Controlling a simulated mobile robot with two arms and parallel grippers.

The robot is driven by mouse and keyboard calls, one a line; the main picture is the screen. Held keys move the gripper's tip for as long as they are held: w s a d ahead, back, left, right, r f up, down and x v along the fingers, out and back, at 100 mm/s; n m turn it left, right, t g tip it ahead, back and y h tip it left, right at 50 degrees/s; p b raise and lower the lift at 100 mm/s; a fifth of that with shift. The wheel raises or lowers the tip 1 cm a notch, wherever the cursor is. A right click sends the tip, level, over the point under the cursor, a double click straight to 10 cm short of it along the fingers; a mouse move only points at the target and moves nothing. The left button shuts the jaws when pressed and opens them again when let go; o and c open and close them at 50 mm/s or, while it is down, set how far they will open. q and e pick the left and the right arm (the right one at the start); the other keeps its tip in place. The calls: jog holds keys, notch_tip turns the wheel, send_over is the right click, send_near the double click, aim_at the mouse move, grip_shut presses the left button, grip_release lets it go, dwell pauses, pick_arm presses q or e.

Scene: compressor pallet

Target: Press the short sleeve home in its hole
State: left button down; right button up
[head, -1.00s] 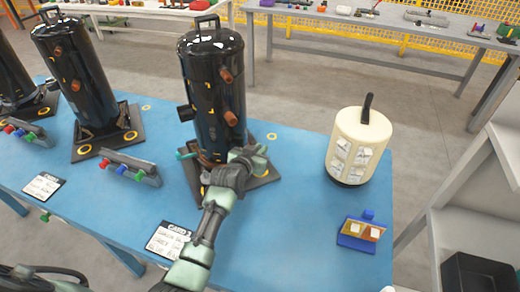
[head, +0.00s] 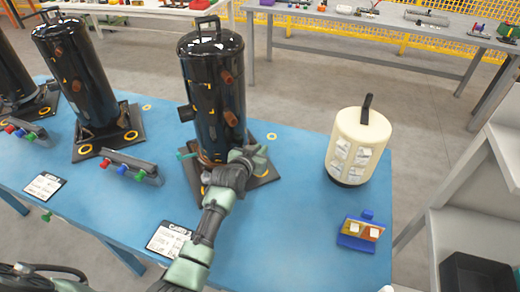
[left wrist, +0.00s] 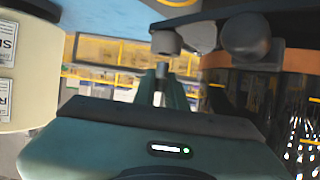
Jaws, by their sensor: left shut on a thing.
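The black compressor (head: 212,95) stands upright on its dark base plate (head: 265,172) on the blue table. My left gripper (head: 256,155) is low at the front right of the compressor, close over the plate. In the left wrist view, the fingers (left wrist: 161,78) are close together and reach toward a short light-grey cylinder, apparently the short sleeve (left wrist: 166,42), against the plate (left wrist: 195,15). The grip itself and the hole are hidden, so I cannot tell how deep the sleeve sits. A rounded dark grey part (left wrist: 247,38) is beside it.
A cream canister (head: 358,145) and a small blue stand (head: 358,234) are to the right. A rack with coloured pieces (head: 130,168) and another black compressor (head: 75,75) are to the left.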

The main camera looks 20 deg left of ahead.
pick_arm(q)
jog(key=shift+f+b, duration=0.65)
jog(key=shift+f, duration=0.5)
jog(key=c, duration=1.4)
grip_release()
jog(key=v, duration=0.7)
jog(key=shift+s+r+p, duration=0.15)
jog(key=shift+s+p, duration=0.15)
jog(key=shift+s, duration=0.1)
